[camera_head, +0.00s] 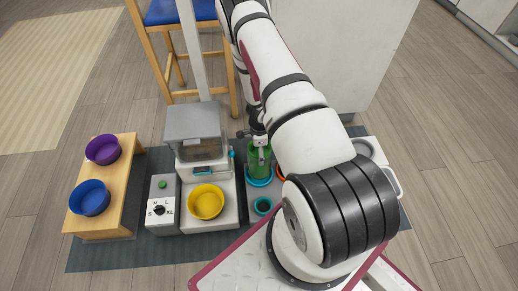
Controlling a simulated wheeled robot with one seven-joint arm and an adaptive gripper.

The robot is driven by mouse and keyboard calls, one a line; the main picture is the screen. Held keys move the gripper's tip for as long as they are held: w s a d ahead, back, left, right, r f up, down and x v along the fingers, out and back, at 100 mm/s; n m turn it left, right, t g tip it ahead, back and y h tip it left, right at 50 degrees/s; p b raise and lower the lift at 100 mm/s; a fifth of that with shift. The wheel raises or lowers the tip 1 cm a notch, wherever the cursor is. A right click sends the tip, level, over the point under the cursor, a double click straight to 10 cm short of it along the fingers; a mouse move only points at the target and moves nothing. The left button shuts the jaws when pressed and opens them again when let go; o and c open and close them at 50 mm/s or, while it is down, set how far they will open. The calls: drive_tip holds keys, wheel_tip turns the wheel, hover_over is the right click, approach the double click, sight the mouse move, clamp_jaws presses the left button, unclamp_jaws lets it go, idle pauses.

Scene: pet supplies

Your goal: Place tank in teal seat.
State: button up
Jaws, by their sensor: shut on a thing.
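A green tank (259,160) stands upright on the grey station to the right of the feeder. My gripper (258,141) is shut on its top from above. A teal ring-shaped seat (260,182) shows directly below the tank. I cannot tell whether the tank's bottom rests in the seat or is just above it. My arm hides much of the station's right side.
An orange ring (280,174) is partly hidden by my arm. To the left are the feeder (194,125) with a yellow bowl (206,202), a dial box (162,209), and a wooden stand (119,190) with purple (103,150) and blue (90,198) bowls. A stool (180,15) stands behind.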

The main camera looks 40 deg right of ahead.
sight(257, 173)
drive_tip(key=shift+f+b, duration=0.75)
drive_tip(key=shift+f, duration=1.4)
drive_tip(key=o, duration=1.8)
drive_tip(key=shift+o, duration=0.2)
